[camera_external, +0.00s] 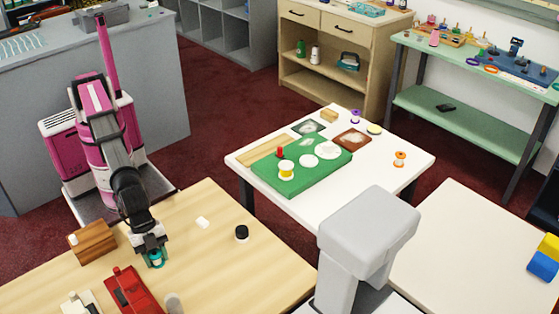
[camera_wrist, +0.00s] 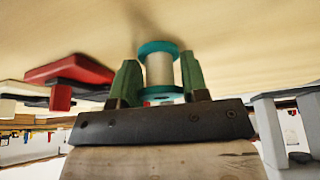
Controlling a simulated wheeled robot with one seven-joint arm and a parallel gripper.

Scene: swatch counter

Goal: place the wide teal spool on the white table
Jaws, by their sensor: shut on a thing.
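The wide teal spool (camera_external: 156,262) has teal end discs and a pale core. It also shows in the wrist view (camera_wrist: 158,68), between the two green fingers. My gripper (camera_external: 151,250) is shut on it, low over the light wooden table (camera_external: 225,225). I cannot tell whether the spool touches the wood. In the wrist view my gripper (camera_wrist: 160,82) has one finger on each side of the spool. The white table (camera_external: 372,178) stands beyond the wooden one, to the right of my gripper.
A green board (camera_external: 300,183) with a yellow spool (camera_external: 286,170) and white discs lies on the white table. An orange spool (camera_external: 399,158) stands at its right. A red object (camera_external: 132,290), a brown block (camera_external: 93,241) and a black-topped jar (camera_external: 241,233) surround my gripper.

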